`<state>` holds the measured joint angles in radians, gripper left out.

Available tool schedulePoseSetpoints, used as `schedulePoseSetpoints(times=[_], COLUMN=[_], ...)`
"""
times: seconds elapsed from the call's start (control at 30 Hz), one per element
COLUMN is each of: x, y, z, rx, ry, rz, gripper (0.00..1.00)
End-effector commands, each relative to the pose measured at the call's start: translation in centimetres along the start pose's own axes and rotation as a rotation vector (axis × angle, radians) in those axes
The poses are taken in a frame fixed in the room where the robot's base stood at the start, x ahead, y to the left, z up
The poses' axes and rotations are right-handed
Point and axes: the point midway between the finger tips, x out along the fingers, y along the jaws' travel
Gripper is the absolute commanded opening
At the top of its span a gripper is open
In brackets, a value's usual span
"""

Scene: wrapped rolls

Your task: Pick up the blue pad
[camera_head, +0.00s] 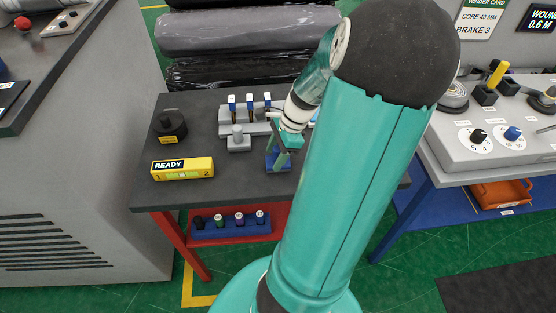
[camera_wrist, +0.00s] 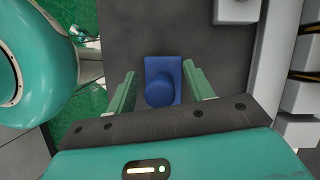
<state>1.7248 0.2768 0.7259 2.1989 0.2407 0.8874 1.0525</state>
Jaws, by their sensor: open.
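The blue pad (camera_wrist: 163,72) is a small blue block with a round knob on it, on the dark grey table. It lies between the two green fingers of my gripper (camera_wrist: 160,75) in the wrist view, with a gap on each side. In the head view the blue pad (camera_head: 272,162) shows below my gripper (camera_head: 283,150), which is partly hidden behind my own arm. My gripper is open and holds nothing.
A grey fixture (camera_head: 237,138) with several blue-topped posts stands behind the pad. A yellow READY box (camera_head: 183,169) and a black round knob (camera_head: 169,127) are to the left. A grey control console (camera_head: 500,145) stands at the right.

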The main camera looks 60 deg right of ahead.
Motion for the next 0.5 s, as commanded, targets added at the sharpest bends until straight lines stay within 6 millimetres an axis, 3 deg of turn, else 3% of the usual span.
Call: schedulePoseSetpoints(times=[0.2, 0.43, 0.5], x=[0.06, 0.05, 0.03], y=[0.0, 0.01, 0.0], z=[-0.02, -0.01, -0.01], rx=[0.0, 0.0, 0.0], ry=[0.001, 0.001, 0.001], rz=[-0.001, 0.0, -0.001], gripper=[0.5, 0.05, 0.02])
